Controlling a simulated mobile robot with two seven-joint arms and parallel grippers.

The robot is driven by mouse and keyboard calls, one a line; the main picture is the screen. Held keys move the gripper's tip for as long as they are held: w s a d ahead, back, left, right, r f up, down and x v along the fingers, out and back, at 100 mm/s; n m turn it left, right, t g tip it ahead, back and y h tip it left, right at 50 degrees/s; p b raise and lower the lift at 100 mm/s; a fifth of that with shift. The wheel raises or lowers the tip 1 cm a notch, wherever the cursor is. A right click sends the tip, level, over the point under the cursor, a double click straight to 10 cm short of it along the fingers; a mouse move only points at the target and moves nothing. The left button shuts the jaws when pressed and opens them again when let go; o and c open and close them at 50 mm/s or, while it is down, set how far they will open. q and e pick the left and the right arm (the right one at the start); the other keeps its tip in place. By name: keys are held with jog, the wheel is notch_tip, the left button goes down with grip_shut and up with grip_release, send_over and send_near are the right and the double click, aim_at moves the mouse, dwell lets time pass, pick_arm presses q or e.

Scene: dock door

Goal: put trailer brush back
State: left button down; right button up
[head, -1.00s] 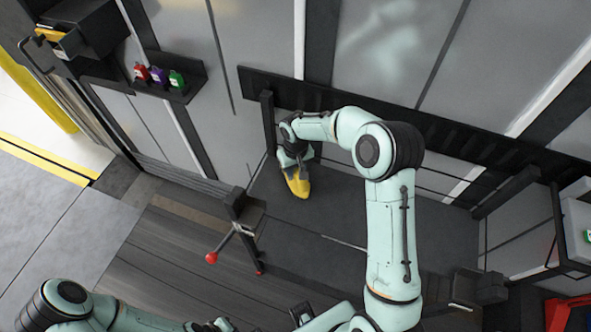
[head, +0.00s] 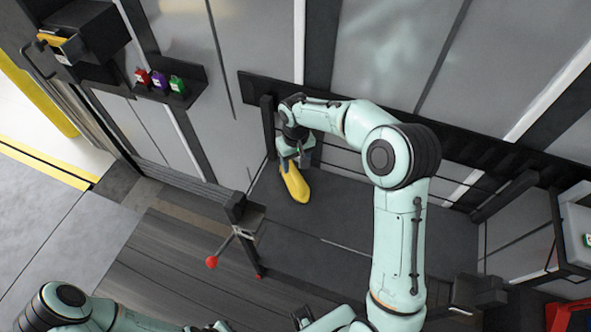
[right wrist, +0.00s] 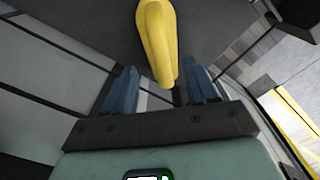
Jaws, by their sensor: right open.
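A long yellow piece (head: 294,184), which looks like the trailer brush, lies on the dark platform (head: 350,215) near its far left corner. I see no bristles. My right gripper (head: 291,158) is open at the brush's far end. In the right wrist view the yellow brush (right wrist: 158,40) runs from the top edge down to the gap between the blue fingers (right wrist: 162,90), with space on both sides. My left arm shows at the bottom left in the head view; its gripper cannot be made out.
A dark rail (head: 460,150) runs along the grey wall behind the platform. A post with a red-knobbed lever (head: 211,262) stands at the platform's left. A small wall shelf (head: 170,90) holds red, purple and green items. The platform's middle is clear.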

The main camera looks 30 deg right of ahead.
jog(key=shift+r, duration=2.3)
jog(key=shift+f, duration=0.1)
